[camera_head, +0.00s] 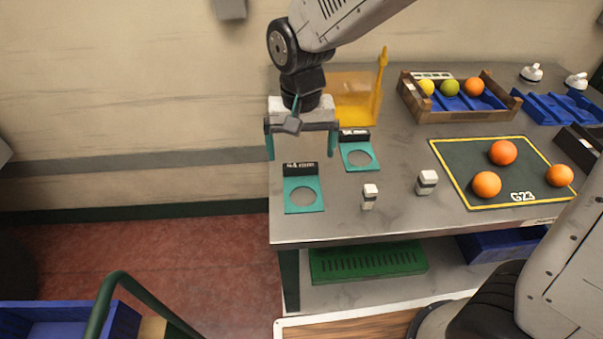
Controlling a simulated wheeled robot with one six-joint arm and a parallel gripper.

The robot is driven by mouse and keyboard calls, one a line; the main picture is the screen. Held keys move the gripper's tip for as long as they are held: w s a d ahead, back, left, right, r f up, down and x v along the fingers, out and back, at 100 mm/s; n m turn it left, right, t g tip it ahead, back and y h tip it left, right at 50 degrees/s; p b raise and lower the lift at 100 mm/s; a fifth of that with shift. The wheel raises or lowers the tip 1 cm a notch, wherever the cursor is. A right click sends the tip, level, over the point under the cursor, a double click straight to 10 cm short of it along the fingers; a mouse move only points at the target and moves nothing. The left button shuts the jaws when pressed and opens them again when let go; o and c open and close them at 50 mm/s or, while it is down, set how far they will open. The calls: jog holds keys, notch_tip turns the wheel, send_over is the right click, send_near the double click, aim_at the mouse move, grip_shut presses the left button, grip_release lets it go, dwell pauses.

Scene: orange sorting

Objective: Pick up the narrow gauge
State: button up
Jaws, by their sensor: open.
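Two teal gauges with round holes and black label blocks lie on the grey table. The front gauge (316,201) lies near the table's left edge; the back gauge (348,162) lies behind it to the right. Their labels are too small to read, so I cannot tell which is the narrow one. My gripper (301,147) is open and empty, its two teal fingers pointing down wide apart. It appears above and behind the front gauge, left of the back gauge. The right finger shows close to the back gauge's label block; I cannot tell the gap.
Two small white-topped blocks (369,197) (427,182) stand right of the front gauge. A dark mat (455,155) with oranges lies further right. A wooden crate (470,115) with fruit and a yellow translucent holder (355,100) stand behind.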

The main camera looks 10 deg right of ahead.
aim_at(301, 167)
notch_tip(301, 167, down, 5)
jog(key=shift+r, duration=0.2)
jog(key=c, duration=1.1)
jog(key=shift+o, duration=0.2)
